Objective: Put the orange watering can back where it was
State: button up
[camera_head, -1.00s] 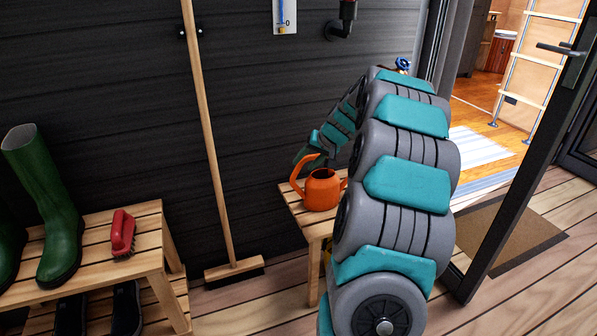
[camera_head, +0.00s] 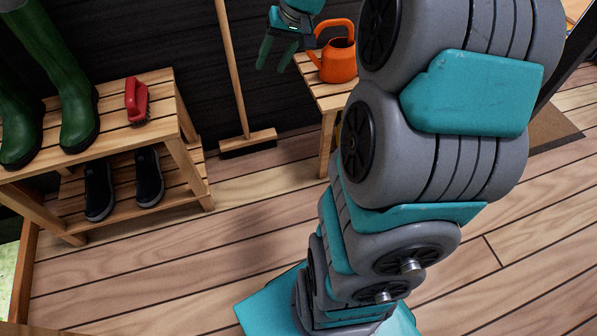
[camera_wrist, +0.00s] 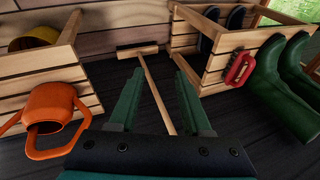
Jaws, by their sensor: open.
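The orange watering can (camera_head: 339,62) stands upright on a small slatted wooden bench (camera_head: 329,98) against the dark wall. In the wrist view the can (camera_wrist: 50,112) is at the left, on the bench's slats. My gripper (camera_head: 273,66) is left of the can in the head view, apart from it, with its green fingers spread and empty. In the wrist view my gripper (camera_wrist: 157,72) is open, with the broom's handle in the background between its fingers. My arm hides the bench's right part.
A broom (camera_head: 236,90) leans on the wall left of the bench. A wooden shoe rack (camera_head: 190,150) at left bears green boots (camera_head: 68,75), a red brush (camera_head: 137,100) and dark shoes (camera_head: 148,178) below. A yellow pot (camera_wrist: 35,37) sits under the bench. The front floor is clear.

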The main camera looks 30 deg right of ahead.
jog(key=s+a+f+n+g, duration=0.2)
jog(key=s+a+g, duration=0.1)
jog(key=s+a, duration=0.85)
jog(key=s+f+n+g+h, duration=0.2)
jog(key=s+f+h, duration=0.1)
jog(key=s, duration=1.6)
jog(key=shift+a, duration=0.45)
jog(key=shift+f, duration=0.1)
